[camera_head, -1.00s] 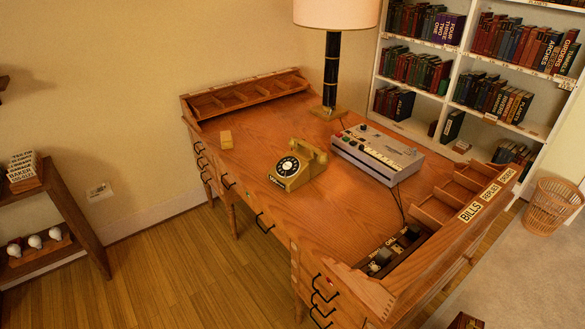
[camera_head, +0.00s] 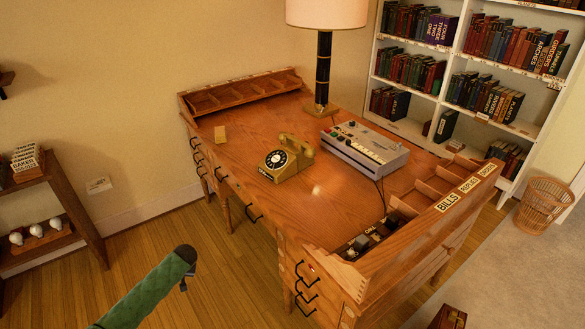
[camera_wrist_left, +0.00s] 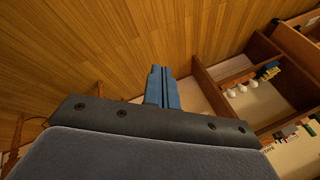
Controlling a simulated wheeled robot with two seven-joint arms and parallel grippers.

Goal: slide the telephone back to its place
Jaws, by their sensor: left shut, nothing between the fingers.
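The gold telephone (camera_head: 287,160) with a dark dial stands upright on the wooden desk (camera_head: 245,185), near its front edge and left of a grey console. Its handset rests on top. My left gripper (camera_wrist_left: 162,88) shows in the left wrist view with its blue fingers together and nothing between them. It is over the floor, apart from the telephone, which that view does not show. A green arm link of mine enters the head view at the lower left, in front of the desk. My right gripper is not in view.
The grey console (camera_head: 363,148) and a lamp (camera_head: 323,75) stand behind the telephone. Racks border the desk's far left and right ends. A low shelf (camera_head: 60,205) stands at left. Desktop around the telephone's front is clear.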

